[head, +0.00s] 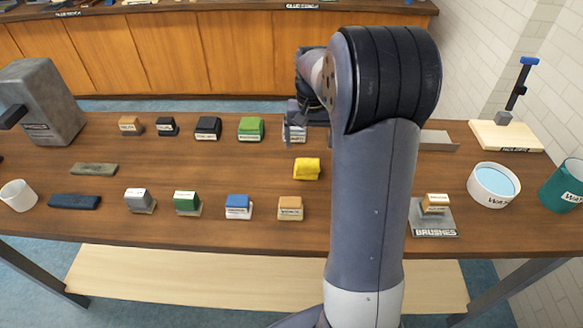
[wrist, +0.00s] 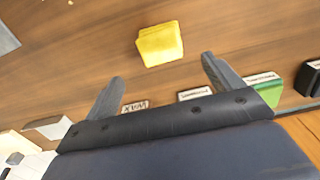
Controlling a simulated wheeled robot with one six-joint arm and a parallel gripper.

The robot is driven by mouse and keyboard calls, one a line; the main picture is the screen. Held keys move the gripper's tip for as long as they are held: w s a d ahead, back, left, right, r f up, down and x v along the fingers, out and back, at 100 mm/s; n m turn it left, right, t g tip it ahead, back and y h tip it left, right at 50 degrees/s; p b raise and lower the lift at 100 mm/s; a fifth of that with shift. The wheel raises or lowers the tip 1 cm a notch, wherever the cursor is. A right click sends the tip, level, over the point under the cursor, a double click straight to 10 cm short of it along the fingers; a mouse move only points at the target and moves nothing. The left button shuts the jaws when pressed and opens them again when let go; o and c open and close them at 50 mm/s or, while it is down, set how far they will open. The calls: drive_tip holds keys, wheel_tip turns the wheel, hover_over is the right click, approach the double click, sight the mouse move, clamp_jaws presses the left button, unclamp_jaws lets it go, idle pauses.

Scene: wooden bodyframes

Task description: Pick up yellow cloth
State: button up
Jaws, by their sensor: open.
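The yellow cloth (head: 306,169) is a small folded block lying on the wooden table, near its middle, just left of my arm in the head view. In the wrist view the yellow cloth (wrist: 160,44) lies beyond my fingertips, roughly in line with the gap between them. My gripper (wrist: 157,72) is open and empty, its two grey fingers spread wide. It is apart from the cloth. In the head view my gripper is mostly hidden behind my arm, near the back row of blocks.
The table (head: 105,210) holds a green block (head: 250,128), a black block (head: 208,128), a blue block (head: 238,206) and a tan block (head: 290,208) around the cloth. A white bowl (head: 494,183) and teal cup (head: 563,185) stand right. The wood around the cloth is bare.

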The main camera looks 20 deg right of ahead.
sight(307, 165)
wheel_tip(307, 165, down, 4)
drive_tip(key=shift+s+a+f+p, duration=0.1)
drive_tip(key=shift+f+p, duration=0.3)
drive_tip(key=shift+f, duration=1.05)
drive_tip(key=shift+a+f+p, duration=0.1)
drive_tip(key=shift+f+p, duration=0.3)
drive_tip(key=shift+f, duration=1.05)
drive_tip(key=shift+c, duration=0.6)
drive_tip(key=c, duration=0.9)
drive_tip(key=shift+r, duration=0.1)
drive_tip(key=shift+c, duration=0.2)
wheel_tip(307, 165, up, 10)
drive_tip(key=shift+b, duration=0.65)
